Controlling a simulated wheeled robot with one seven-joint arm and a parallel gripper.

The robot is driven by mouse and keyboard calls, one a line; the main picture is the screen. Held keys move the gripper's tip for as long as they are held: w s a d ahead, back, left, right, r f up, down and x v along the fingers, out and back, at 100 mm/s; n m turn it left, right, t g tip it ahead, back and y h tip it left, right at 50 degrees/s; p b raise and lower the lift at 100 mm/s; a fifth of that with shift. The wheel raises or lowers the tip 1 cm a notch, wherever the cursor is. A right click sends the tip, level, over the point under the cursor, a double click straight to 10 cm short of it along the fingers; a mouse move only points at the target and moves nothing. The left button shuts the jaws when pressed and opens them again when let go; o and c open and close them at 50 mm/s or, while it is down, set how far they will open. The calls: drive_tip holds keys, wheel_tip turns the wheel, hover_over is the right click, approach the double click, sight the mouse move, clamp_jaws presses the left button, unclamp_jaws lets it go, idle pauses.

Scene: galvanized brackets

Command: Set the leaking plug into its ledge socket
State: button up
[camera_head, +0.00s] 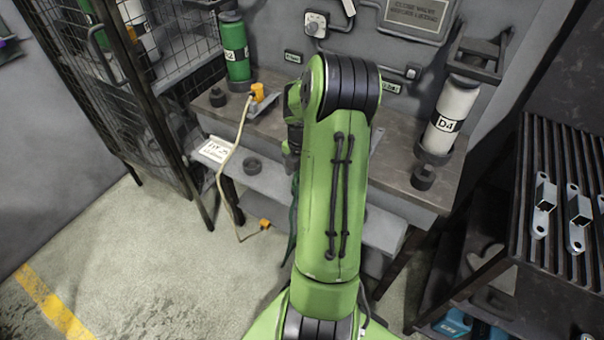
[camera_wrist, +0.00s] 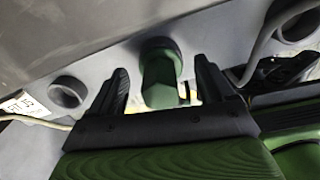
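A green faceted plug (camera_wrist: 161,78) with a darker rounded end shows in the wrist view, in front of the light grey ledge. My gripper (camera_wrist: 165,85) is open, with one black finger on each side of the plug. A gap shows between the plug and each finger. I cannot tell whether the plug's dark end sits in a socket or only covers it. A dark ring socket (camera_wrist: 68,93) lies left of the plug and another ring (camera_wrist: 298,20) lies right of it.
A pale cable with orange ends (camera_head: 264,223) hangs over the bench's left side. A green bottle (camera_head: 234,48) and a white bottle (camera_head: 452,112) stand on the bench (camera_head: 405,150). A wire cage is at left; a slatted rack (camera_head: 545,255) with brackets is at right.

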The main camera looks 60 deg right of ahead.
wheel_tip(320, 180, up, 16)
drive_tip(key=p, duration=0.5)
drive_tip(key=shift+p, duration=0.4)
drive_tip(key=shift+f, duration=0.1)
